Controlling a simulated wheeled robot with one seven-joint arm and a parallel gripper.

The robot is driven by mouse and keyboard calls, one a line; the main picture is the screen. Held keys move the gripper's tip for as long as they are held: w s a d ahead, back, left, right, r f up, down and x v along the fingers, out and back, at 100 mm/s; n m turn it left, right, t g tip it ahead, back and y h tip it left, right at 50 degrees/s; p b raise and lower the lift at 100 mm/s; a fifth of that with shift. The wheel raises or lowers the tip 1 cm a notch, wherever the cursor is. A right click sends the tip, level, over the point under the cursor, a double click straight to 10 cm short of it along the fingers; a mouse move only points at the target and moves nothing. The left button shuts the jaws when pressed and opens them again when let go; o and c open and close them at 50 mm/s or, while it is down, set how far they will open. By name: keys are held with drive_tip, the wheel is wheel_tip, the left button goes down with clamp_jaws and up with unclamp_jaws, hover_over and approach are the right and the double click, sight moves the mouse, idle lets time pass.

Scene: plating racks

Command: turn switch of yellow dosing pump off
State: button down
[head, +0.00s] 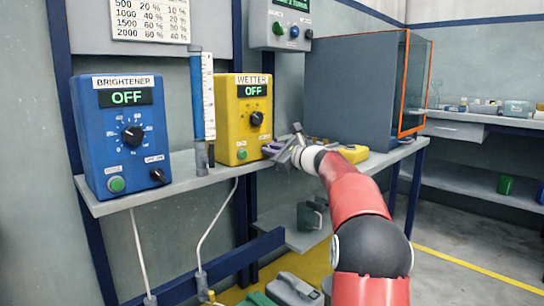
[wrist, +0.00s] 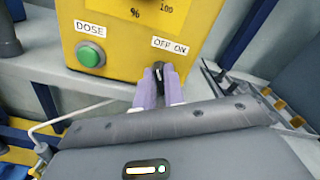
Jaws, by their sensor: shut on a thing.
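The yellow dosing pump (head: 242,144), labelled WETTER, stands on the shelf, and its display (head: 252,91) reads OFF. It also fills the top of the wrist view (wrist: 122,55), with a green DOSE button (wrist: 90,54) and an OFF ON label. Its black switch (wrist: 158,72) sits below that label. My gripper (wrist: 162,80) has its purple fingers shut on the switch, one on each side, hiding much of it. In the head view my gripper (head: 272,147) is at the pump's lower right front, and the switch is hidden there.
A blue BRIGHTENER pump (head: 120,165), also showing OFF, stands to the left. A clear measuring tube (head: 208,95) stands between the pumps. A grey cabinet with an orange frame (head: 350,85) is to the right. A grey box (head: 280,22) with knobs hangs above.

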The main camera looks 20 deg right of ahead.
drive_tip(key=shift+n+b, duration=0.3)
drive_tip(key=shift+n, duration=0.3)
drive_tip(key=c, duration=1.5)
unclamp_jaws()
drive_tip(key=shift+s, duration=0.1)
drive_tip(key=b+v, duration=0.1)
drive_tip(key=v, duration=0.6)
drive_tip(key=shift+s+d, duration=0.15)
drive_tip(key=shift+s, duration=0.15)
